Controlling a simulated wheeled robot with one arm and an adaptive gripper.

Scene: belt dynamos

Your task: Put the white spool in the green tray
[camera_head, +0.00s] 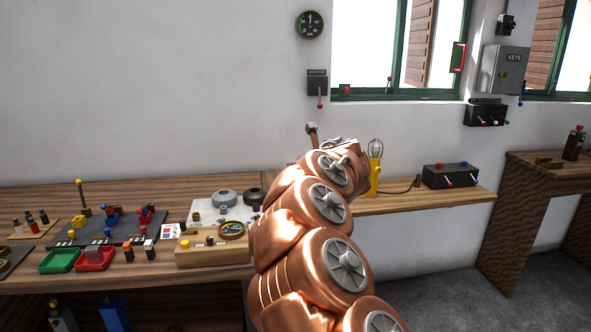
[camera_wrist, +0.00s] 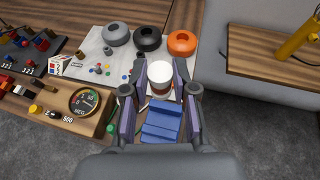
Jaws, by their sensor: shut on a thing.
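My gripper (camera_wrist: 160,84) is shut on the white spool (camera_wrist: 160,70) in the wrist view. The spool has a pale round top and a brownish band, and sits between the two fingertips. In the head view my arm hides the spool and most of the gripper. The green tray (camera_head: 59,261) is on the bench at the left in the head view, left of the red tray (camera_head: 95,259). It looks empty and is well to the left of my arm. The green tray is not visible in the wrist view.
A wooden meter box (camera_head: 212,250) stands between the trays and my arm. Grey, black and orange rings (camera_wrist: 182,43) lie on a white sheet beyond the gripper. A yellow lamp (camera_head: 375,168) stands right of my arm. A blue stepped object (camera_wrist: 160,122) shows between my fingers.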

